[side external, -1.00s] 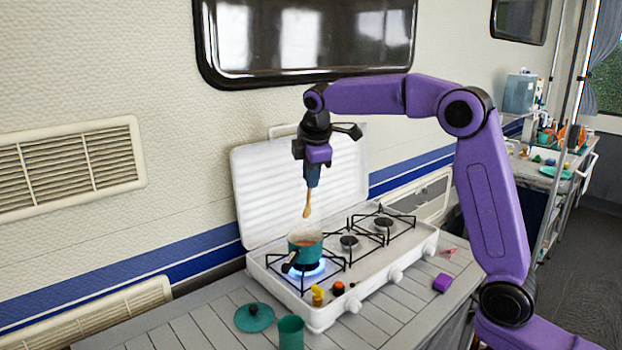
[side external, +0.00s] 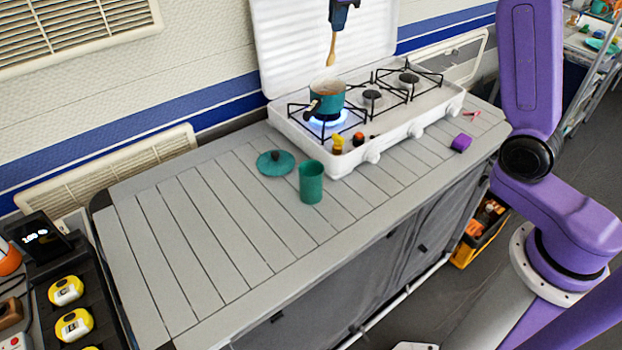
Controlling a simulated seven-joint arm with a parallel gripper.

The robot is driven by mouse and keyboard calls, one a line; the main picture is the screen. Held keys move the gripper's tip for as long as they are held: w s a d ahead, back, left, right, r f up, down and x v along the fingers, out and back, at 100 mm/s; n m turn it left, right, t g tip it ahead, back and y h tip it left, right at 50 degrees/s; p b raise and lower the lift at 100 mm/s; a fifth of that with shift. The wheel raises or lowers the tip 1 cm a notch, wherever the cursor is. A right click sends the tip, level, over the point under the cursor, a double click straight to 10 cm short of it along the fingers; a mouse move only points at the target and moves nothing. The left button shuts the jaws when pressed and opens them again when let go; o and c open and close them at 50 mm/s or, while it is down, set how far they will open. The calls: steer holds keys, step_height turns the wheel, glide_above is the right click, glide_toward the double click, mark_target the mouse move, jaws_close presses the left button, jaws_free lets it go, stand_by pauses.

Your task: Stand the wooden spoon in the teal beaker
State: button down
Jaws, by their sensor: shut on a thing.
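The wooden spoon (side external: 331,48) hangs upright, bowl end down, above the teal pot. My gripper (side external: 339,24) is shut on its upper part; most of the gripper is cut off by the top edge of the view. The teal beaker (side external: 311,184) stands upright on the grey slatted counter, in front of the stove. Its open mouth faces up, and the spoon is well above and behind it, apart from it.
The teal pot (side external: 327,100) sits over a lit blue flame on the white stove (side external: 390,135). A teal lid (side external: 276,163) lies left of the beaker. Small yellow (side external: 338,142) and dark (side external: 359,138) items stand at the stove's front. The counter's left part (side external: 190,250) is clear.

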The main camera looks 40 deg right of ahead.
stand_by(0.4)
steer(key=s+a+f+m+g+y, duration=0.1)
steer(key=s+a+f+g, duration=0.1)
steer(key=s+a, duration=0.4)
steer(key=s+a+f+g+y, duration=0.15)
steer(key=s+a, duration=0.25)
steer(key=a, duration=0.5)
step_height(320, 180, down, 14)
steer(key=shift+s, duration=0.15)
stand_by(0.8)
steer(key=shift+d+g, duration=0.1)
steer(key=shift+g, duration=0.15)
steer(key=c, duration=1)
jaws_free()
steer(key=shift+c, duration=0.2)
step_height(320, 180, up, 17)
steer(key=shift+r, duration=0.15)
